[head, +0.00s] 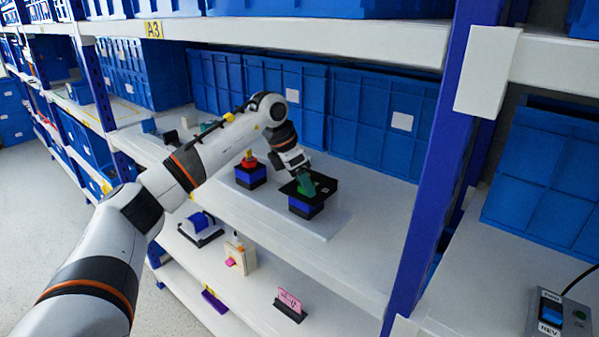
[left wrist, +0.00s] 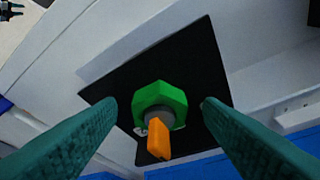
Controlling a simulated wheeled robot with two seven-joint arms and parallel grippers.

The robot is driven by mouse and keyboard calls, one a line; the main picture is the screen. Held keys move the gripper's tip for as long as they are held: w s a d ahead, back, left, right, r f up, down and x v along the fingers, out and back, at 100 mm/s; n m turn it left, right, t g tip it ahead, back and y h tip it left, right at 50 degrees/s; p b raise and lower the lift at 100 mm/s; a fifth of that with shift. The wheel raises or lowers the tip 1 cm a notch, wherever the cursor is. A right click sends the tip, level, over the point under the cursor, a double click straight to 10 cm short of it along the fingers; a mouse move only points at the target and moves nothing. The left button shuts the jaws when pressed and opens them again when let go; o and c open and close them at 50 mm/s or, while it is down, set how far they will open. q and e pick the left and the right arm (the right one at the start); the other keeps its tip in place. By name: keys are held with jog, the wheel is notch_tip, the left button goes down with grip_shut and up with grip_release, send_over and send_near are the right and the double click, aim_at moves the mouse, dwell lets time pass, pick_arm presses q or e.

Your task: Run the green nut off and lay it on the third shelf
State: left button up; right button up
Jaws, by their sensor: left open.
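The green nut (left wrist: 174,93) sits around a grey shaft with an orange pointer (left wrist: 158,140), in front of a square black plate (left wrist: 205,70), in the left wrist view. My left gripper (left wrist: 159,104) is open, with one teal finger on each side of the nut and gaps between. In the head view my left gripper (head: 306,184) is at the black plate (head: 323,186) on a blue and black block (head: 303,209). It hides most of the nut there. My right gripper is not in view.
A second blue block with a red and yellow top (head: 250,172) stands to the left on the same shelf (head: 355,222). Blue bins (head: 372,115) line the back. A blue upright (head: 425,190) stands to the right. The lower shelf holds a pink card stand (head: 289,302) and other items.

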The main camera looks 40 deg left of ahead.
pick_arm(q)
jog(key=shift+c, duration=0.2)
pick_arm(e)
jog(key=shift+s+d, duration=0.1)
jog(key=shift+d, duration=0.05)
pick_arm(q)
jog(key=c, duration=1)
jog(key=n, duration=0.1)
jog(key=n+y, duration=0.1)
jog(key=n, duration=0.1)
jog(key=n+t, duration=0.1)
jog(key=shift+d+r+n+y, duration=0.1)
jog(key=shift+d+n+y, duration=0.2)
jog(key=n+y, duration=0.1)
jog(key=n, duration=0.1)
jog(key=n+y, duration=0.1)
jog(key=n, duration=0.2)
jog(key=shift+d+p, duration=0.2)
jog(key=shift+p, duration=0.2)
jog(key=shift+n+y, duration=0.4)
jog(key=shift+n, duration=0.8)
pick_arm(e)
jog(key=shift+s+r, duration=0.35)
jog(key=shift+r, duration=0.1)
